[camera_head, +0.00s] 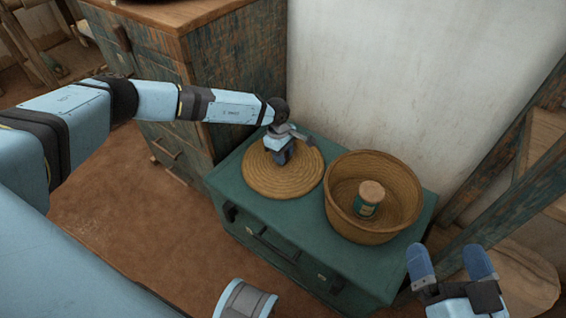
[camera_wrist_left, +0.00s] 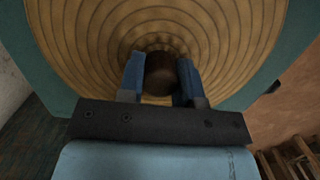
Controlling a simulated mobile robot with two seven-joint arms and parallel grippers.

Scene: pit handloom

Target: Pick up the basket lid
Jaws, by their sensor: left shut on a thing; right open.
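The basket lid (camera_head: 262,179) is a round, coiled straw disc lying on the left part of the green chest top. Its coils fill much of the left wrist view (camera_wrist_left: 85,45). My left gripper (camera_head: 281,158) is over the lid's middle. In the left wrist view its two blue fingers (camera_wrist_left: 160,80) are shut on the lid's dark round knob (camera_wrist_left: 160,72). In the head view the gripper hides the knob. I cannot tell whether the lid is raised at all. My right gripper (camera_head: 452,268) is open and empty at the lower right, in front of the chest.
The open woven basket (camera_head: 343,212) stands right of the lid on the green chest (camera_head: 290,228), with a small green tin (camera_head: 368,200) inside. A worn wooden cabinet (camera_head: 240,70) is behind left. A white wall is behind, and a wooden frame (camera_head: 500,165) stands at right.

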